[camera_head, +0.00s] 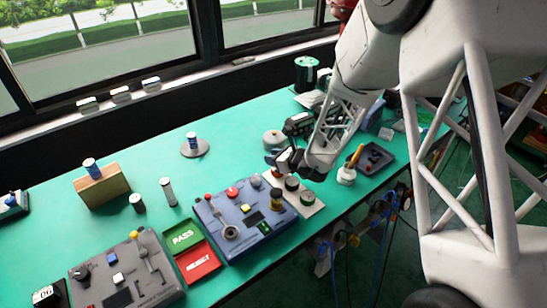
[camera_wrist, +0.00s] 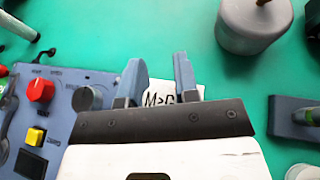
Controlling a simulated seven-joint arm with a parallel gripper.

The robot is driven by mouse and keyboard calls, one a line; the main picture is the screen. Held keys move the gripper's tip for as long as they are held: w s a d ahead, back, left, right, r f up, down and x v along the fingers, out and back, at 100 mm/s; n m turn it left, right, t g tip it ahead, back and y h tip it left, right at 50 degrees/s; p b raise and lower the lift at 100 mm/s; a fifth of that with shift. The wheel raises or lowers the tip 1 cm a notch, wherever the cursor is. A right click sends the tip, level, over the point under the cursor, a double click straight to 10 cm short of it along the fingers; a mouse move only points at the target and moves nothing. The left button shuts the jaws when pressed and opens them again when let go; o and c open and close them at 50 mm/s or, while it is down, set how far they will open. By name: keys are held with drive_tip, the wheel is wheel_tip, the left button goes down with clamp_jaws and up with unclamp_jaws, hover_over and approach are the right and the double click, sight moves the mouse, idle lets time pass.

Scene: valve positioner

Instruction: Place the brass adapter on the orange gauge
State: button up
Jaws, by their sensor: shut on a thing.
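My gripper (camera_head: 287,160) hangs over the table behind the right end of the blue control box. In the wrist view its two blue-grey fingers (camera_wrist: 160,80) stand apart. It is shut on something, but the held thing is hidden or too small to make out. I cannot pick out the brass adapter with certainty. A dark round piece with a brass-yellow band (camera_head: 277,199) stands at the blue box's right edge. Several dark round pieces sit on a white plate (camera_head: 311,208) just in front of my gripper. I cannot tell which thing is the orange gauge.
The blue control box (camera_head: 222,213) has a red button (camera_wrist: 40,90) and a yellow button (camera_wrist: 35,136). A grey lidded pot (camera_head: 273,140) stands behind my gripper. A white mount with an orange handle (camera_head: 355,155) is to the right.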

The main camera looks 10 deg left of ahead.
drive_tip(key=o, duration=0.9)
drive_tip(key=shift+f, duration=0.1)
drive_tip(key=shift+r, duration=0.2)
drive_tip(key=shift+v, duration=6)
